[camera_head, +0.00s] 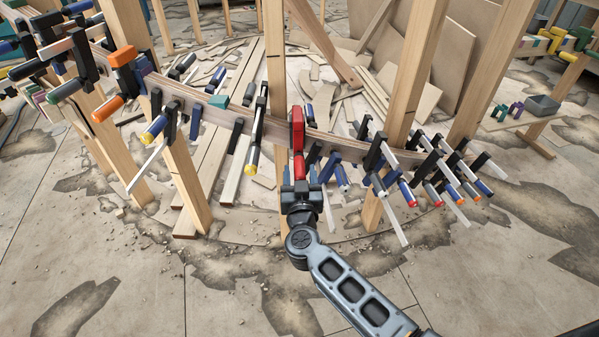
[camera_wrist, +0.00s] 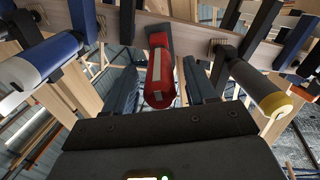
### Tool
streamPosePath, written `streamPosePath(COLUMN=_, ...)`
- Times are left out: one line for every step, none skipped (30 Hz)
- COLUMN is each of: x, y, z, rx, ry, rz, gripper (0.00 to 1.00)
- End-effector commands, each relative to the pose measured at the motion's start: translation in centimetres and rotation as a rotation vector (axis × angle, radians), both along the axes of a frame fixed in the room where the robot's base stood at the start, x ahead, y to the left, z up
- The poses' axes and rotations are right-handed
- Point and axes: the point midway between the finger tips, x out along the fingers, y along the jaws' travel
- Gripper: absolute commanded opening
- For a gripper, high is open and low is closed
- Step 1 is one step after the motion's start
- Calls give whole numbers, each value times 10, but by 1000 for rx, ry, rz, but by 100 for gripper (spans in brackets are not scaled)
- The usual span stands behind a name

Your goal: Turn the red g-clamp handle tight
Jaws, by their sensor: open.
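The red g-clamp (camera_head: 297,125) sits on the curved wooden stringer (camera_head: 225,112), near the middle of the head view. Its red handle (camera_head: 299,164) hangs down toward my gripper (camera_head: 300,180). In the wrist view the red handle (camera_wrist: 159,88) has a pale stripe and its round end faces the camera. My gripper is open, with one dark finger on each side of the handle. Gaps show between the handle and both fingers. The clamp's far end is hidden in the wrist view.
A clamp with a blue and white handle (camera_wrist: 40,70) is close on the left, and one with a grey, yellow-ended handle (camera_wrist: 258,88) is close on the right. Many clamps crowd the stringer. Wooden posts (camera_head: 412,75) stand around it. Open floor lies in front.

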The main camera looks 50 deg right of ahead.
Motion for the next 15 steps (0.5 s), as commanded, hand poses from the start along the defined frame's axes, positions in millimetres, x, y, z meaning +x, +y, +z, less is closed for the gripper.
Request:
streamPosePath(x=5, y=-5, z=-1, rx=0, ry=-1, rz=-1, gripper=56)
streamPosePath(x=6, y=-7, z=-1, rx=-1, ry=-1, rz=-1, gripper=56)
streamPosePath(x=8, y=-9, z=-1, rx=-1, ry=0, rz=-1, gripper=56)
streamPosePath(x=9, y=-11, z=-1, rx=-1, ry=1, rz=-1, gripper=56)
streamPosePath(x=10, y=-12, z=-1, rx=-1, ry=1, rz=-1, gripper=56)
streamPosePath(x=11, y=-13, z=-1, rx=-1, ry=1, rz=-1, gripper=56)
streamPosePath(x=12, y=-13, z=-1, rx=-1, ry=1, rz=0, gripper=56)
streamPosePath(x=12, y=-14, z=0, rx=-1, ry=1, rz=0, gripper=56)
streamPosePath(x=13, y=-14, z=0, rx=-1, ry=1, rz=0, gripper=56)
streamPosePath(x=13, y=-14, z=0, rx=-1, ry=1, rz=1, gripper=56)
streamPosePath(x=13, y=-14, z=0, rx=-1, ry=1, rz=1, gripper=56)
streamPosePath(x=13, y=-14, z=0, rx=-1, ry=1, rz=1, gripper=56)
streamPosePath(x=13, y=-14, z=0, rx=-1, ry=1, rz=1, gripper=56)
streamPosePath(x=13, y=-14, z=0, rx=-1, ry=1, rz=1, gripper=56)
streamPosePath(x=13, y=-14, z=0, rx=-1, ry=1, rz=1, gripper=54)
